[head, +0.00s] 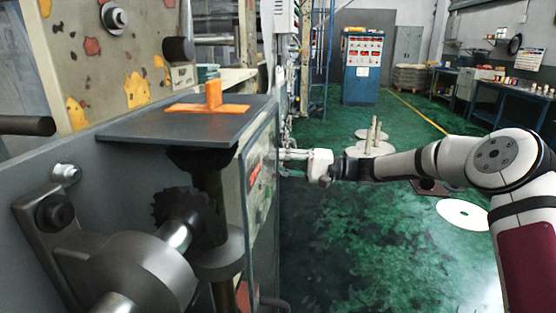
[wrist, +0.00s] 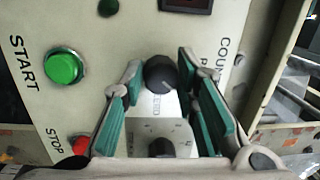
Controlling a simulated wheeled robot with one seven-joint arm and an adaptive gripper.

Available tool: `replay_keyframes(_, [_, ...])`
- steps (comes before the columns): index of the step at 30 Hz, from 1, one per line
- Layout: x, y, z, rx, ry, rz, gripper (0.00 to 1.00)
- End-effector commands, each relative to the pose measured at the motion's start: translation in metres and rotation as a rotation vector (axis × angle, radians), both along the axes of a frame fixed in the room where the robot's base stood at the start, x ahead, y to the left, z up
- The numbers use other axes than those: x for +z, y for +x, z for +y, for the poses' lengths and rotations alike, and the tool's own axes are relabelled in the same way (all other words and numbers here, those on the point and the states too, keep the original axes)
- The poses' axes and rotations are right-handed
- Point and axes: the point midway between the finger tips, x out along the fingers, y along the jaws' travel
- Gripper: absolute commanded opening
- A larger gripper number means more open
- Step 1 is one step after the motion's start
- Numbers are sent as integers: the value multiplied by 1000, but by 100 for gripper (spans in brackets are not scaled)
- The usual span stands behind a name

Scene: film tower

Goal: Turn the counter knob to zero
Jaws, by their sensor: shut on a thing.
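The control panel (head: 262,168) is seen edge-on in the head view. My gripper (head: 288,156) reaches it from the right, at the panel's face. In the wrist view, a round black knob (wrist: 160,73) sits between the green-padded fingers of my gripper (wrist: 159,68), which is shut on it. Lettering beginning "COUN" runs beside the right finger and is partly hidden. A pale pointer mark on the knob is too small to read. A second black knob (wrist: 161,147) with a marked scale lies below, between the finger bases.
A green START button (wrist: 65,68) and a red STOP button (wrist: 80,145) are left of the fingers. A dark display (wrist: 187,4) is above. A metal plate with an orange piece (head: 213,96) juts out near the panel.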

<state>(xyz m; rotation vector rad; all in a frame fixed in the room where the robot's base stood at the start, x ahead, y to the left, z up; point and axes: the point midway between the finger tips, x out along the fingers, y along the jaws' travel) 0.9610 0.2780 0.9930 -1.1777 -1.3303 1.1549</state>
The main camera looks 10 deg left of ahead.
Motion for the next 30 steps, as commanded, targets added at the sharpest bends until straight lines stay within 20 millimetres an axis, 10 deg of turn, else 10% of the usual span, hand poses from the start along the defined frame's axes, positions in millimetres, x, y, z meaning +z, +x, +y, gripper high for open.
replay_keyframes(30, [0, -1, -1, -3, 26, 806, 0])
